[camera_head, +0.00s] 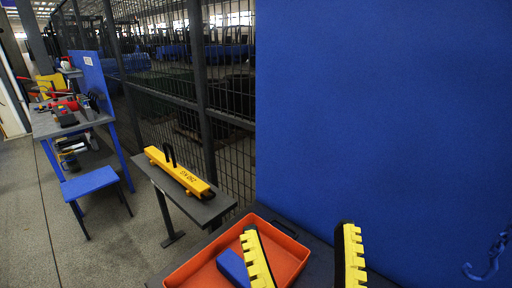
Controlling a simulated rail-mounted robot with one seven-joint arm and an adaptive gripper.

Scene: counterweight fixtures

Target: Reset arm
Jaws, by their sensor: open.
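My gripper (299,230) shows at the bottom of the head view as two yellow toothed fingers, pointing up and spread well apart. It is open, with nothing seen between the fingers. The left finger shows in front of an orange tray (191,270), and the right finger shows in front of the dark table top and the blue panel. A blue block (232,267) lies in the tray, partly hidden by the left finger. The rest of my arm is out of view.
A yellow bar with a black handle (180,172) lies on a narrow grey bench (148,170). A tall blue panel (385,110) fills the right side. A wire fence (228,70) runs behind. A workbench (42,124) with tools and a blue stool (90,182) stand at left.

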